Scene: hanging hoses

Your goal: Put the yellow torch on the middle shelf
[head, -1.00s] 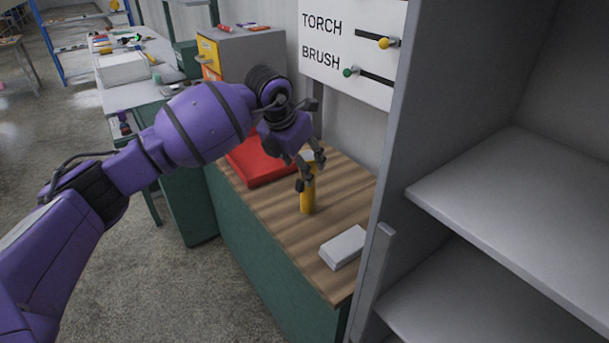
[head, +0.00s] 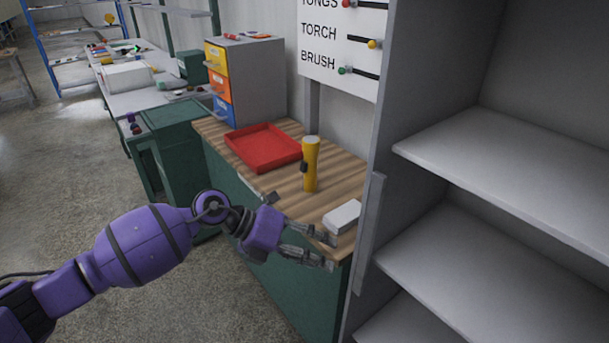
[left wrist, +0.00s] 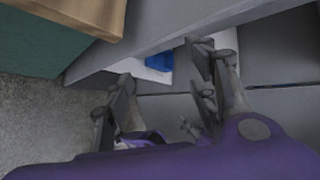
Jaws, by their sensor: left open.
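The yellow torch (head: 311,166) stands upright on the wooden top of the green workbench (head: 274,205). My left gripper (head: 331,252) is open and empty, in front of the bench's near edge, below and to the right of the torch in the head view. It does not touch the torch. In the left wrist view its spread fingers (left wrist: 165,92) have nothing between them, and the torch is not in that view. The grey shelf unit on the right shows a shelf (head: 500,160) and a lower shelf (head: 470,255); both look bare where visible. My right gripper is not in view.
A red tray (head: 264,148) lies left of the torch, and a white box (head: 342,216) lies right of it near the gripper. A drawer cabinet (head: 250,80) stands behind. The shelf unit's upright side (head: 385,150) separates bench and shelves. A blue object (left wrist: 160,61) shows in the wrist view.

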